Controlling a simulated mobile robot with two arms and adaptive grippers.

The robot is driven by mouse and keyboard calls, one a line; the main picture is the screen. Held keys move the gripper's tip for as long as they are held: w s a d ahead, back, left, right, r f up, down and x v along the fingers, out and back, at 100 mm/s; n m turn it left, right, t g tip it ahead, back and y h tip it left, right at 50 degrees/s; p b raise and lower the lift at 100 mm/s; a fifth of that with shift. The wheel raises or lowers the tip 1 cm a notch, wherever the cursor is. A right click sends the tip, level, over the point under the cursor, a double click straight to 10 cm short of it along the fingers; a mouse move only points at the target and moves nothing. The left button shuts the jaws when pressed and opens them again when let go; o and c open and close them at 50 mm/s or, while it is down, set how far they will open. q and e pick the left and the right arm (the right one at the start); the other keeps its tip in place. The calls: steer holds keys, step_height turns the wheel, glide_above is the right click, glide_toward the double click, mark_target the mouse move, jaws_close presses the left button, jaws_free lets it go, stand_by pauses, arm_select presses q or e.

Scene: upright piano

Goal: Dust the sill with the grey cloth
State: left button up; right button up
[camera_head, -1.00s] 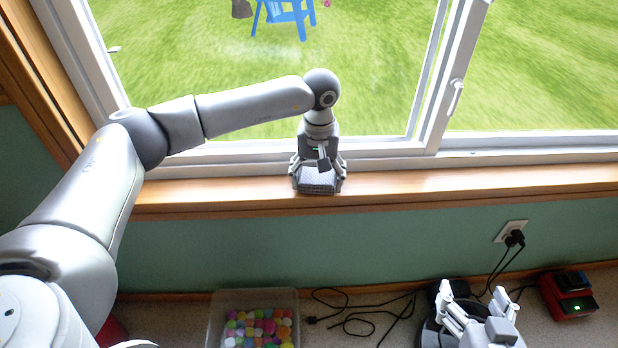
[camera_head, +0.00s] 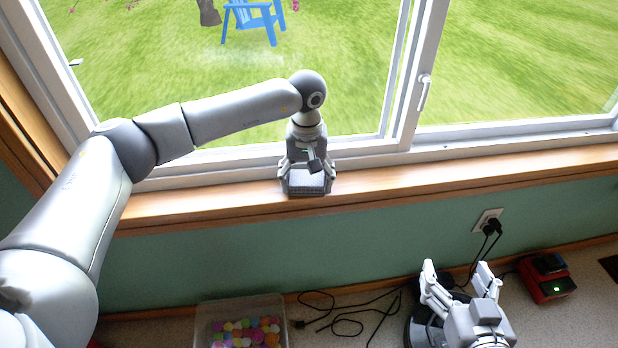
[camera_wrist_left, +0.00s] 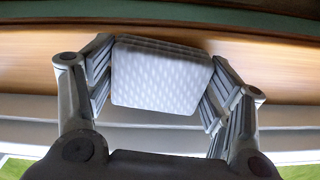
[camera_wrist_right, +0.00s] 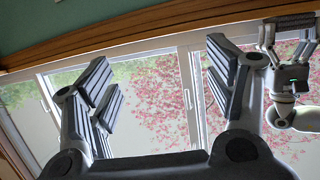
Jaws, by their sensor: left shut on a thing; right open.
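The wooden sill (camera_head: 430,182) runs along the foot of the window and also fills the upper part of the left wrist view (camera_wrist_left: 285,55). My left gripper (camera_head: 306,188) is over the sill, shut on the folded grey cloth (camera_wrist_left: 160,78). The cloth shows as a patterned pad between the two fingers. In the head view the cloth (camera_head: 306,181) is at the sill; whether it touches the wood I cannot tell. My right gripper (camera_head: 457,270) is open and empty, low in front of the wall. Its spread fingers show in the right wrist view (camera_wrist_right: 160,85).
A clear bin of coloured balls (camera_head: 240,335) stands on the floor. Black cables (camera_head: 350,318) lie beside it. A wall outlet (camera_head: 488,222) holds plugs above a red device (camera_head: 546,278). The window handle (camera_head: 424,92) sticks out above the sill. The sill right of the cloth is clear.

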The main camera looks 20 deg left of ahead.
mark_target(293, 180)
arm_select(q)
steer(key=shift+s+a, duration=0.35)
steer(key=shift+a, duration=0.35)
steer(key=shift+s+a, duration=0.3)
steer(key=shift+a, duration=0.4)
steer(key=shift+s+a+f+p, duration=0.1)
steer(key=shift+s+a, duration=0.25)
steer(key=shift+a, duration=0.35)
steer(key=shift+s+a+p, duration=0.15)
steer(key=shift+s+a, duration=0.2)
steer(key=shift+a, duration=0.3)
steer(key=shift+s+a+f+p, duration=0.1)
steer(key=shift+s+a, duration=0.25)
steer(key=shift+a, duration=0.35)
steer(key=shift+s+a, duration=0.3)
steer(key=shift+a, duration=0.35)
steer(key=shift+s+a, duration=0.3)
steer(key=shift+a, duration=0.3)
arm_select(e)
steer(key=s+f+g, duration=0.1)
steer(key=s+d+f+g, duration=0.1)
steer(key=f, duration=0.1)
steer(key=s+f+g, duration=0.1)
steer(key=shift+d+f+h, duration=0.3)
steer(key=shift+h, duration=0.1)
arm_select(q)
steer(key=shift+r, duration=0.15)
arm_select(e)
steer(key=shift+s, duration=0.15)
